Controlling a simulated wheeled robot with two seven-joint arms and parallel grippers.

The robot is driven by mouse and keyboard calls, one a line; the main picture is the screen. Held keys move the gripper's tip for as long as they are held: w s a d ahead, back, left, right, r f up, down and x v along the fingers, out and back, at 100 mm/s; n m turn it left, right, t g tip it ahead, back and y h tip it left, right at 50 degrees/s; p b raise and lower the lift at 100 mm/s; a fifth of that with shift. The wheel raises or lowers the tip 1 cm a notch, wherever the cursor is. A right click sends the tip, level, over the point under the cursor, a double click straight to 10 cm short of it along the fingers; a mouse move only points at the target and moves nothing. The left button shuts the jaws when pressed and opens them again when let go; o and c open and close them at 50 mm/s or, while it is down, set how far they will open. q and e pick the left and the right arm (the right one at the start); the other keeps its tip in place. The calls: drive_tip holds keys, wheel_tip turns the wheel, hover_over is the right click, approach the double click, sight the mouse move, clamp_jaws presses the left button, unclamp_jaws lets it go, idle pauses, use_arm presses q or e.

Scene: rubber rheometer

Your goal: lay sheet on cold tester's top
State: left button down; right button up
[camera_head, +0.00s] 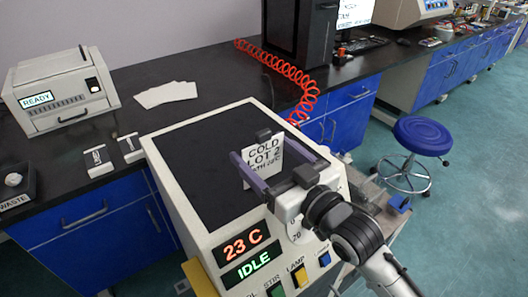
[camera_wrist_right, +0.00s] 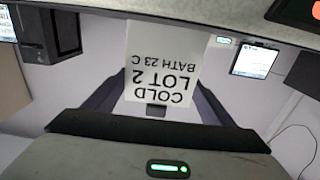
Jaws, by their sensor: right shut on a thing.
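The white sheet (camera_head: 263,160), printed "COLD LOT 2" and a bath temperature line, stands upright between the fingers of my right gripper (camera_head: 251,147). The right gripper is shut on it. In the wrist view the sheet (camera_wrist_right: 165,62) shows upside down, reading "BATH 23 C". The cold tester (camera_head: 222,238) is a cream box with a flat black top (camera_head: 200,165); its front displays read "23 C" and "IDLE". The gripper and sheet are over the right part of that top. I cannot tell whether the sheet's lower edge touches it. My left gripper is not in view.
Several white sheets (camera_head: 166,94) lie fanned on the black bench (camera_head: 150,75). A cream machine reading "READY" (camera_head: 62,92) stands at left, with a waste tray (camera_head: 16,183) and small labelled blocks (camera_head: 97,160). A red coiled hose (camera_head: 290,72) runs behind the tester. A blue stool (camera_head: 421,136) stands at right.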

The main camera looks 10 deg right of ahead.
drive_tip(key=shift+f, duration=0.2)
drive_tip(key=o, duration=1)
drive_tip(key=shift+r, duration=0.2)
drive_tip(key=b+v, duration=0.1)
drive_tip(key=v, duration=1.1)
